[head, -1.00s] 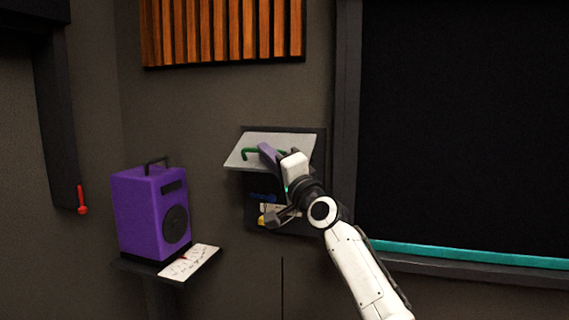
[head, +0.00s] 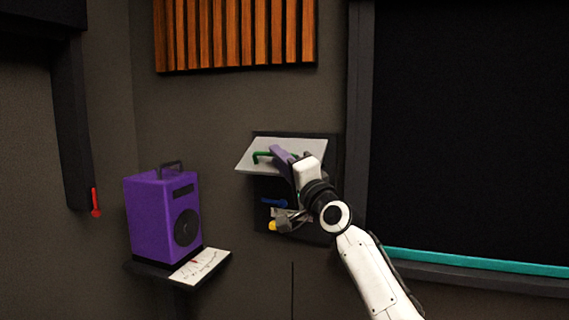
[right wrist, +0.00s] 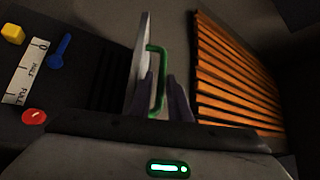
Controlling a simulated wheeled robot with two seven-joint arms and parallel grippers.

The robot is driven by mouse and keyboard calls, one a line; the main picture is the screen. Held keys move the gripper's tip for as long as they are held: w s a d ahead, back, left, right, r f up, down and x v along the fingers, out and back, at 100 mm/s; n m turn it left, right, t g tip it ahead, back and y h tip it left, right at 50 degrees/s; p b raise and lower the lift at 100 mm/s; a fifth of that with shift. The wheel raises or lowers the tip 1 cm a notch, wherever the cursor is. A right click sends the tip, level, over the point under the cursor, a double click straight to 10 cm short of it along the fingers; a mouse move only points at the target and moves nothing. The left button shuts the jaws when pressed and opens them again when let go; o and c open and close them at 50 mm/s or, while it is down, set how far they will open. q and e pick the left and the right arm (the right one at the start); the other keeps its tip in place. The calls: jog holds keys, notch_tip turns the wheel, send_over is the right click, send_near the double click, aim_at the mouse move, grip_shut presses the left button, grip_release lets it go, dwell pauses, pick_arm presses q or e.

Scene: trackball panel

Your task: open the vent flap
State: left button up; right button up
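The vent flap (head: 247,164) is a pale grey plate on the dark wall panel (head: 328,150). It stands tilted outward and up, with the dark space below it exposed. Its green handle (head: 261,154) is on its outer face. My right gripper (head: 275,151) is at the handle, its purple fingers partly covering it. In the right wrist view the fingers (right wrist: 161,82) stand apart on either side of the green handle (right wrist: 163,65), one between bar and flap (right wrist: 140,60), with a visible gap. My left gripper is not in view.
Below the flap are a blue lever (head: 273,202) and a yellow knob (head: 272,226). The wrist view also shows a red button (right wrist: 34,117) and a printed scale (right wrist: 22,72). A purple speaker box (head: 160,215) stands on a shelf at left. Orange slats (head: 235,35) hang above.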

jog(key=v, duration=1)
jog(key=shift+d+f, duration=0.1)
jog(key=shift+f, duration=0.05)
jog(key=s+d+f+n+g+h, duration=0.2)
jog(key=s+f, duration=0.2)
jog(key=f, duration=0.9)
jog(key=s+d+f+n+g+h, duration=0.15)
jog(key=s+f, duration=0.35)
jog(key=f, duration=0.8)
jog(key=s+d+f+n+g+h, duration=0.15)
jog(key=s+f, duration=0.25)
jog(key=f, duration=0.9)
jog(key=s+f+n+g, duration=0.2)
jog(key=s+f, duration=0.4)
jog(key=s, duration=0.3)
jog(key=s+d+f+n+g+h, duration=0.1)
jog(key=s+f+n+g, duration=0.1)
jog(key=s+f, duration=0.5)
jog(key=s+d+f+n+g, duration=0.1)
jog(key=s+f+n+g, duration=0.1)
jog(key=s+f, duration=0.5)
jog(key=s, duration=0.6)
jog(key=shift+s+d, duration=0.2)
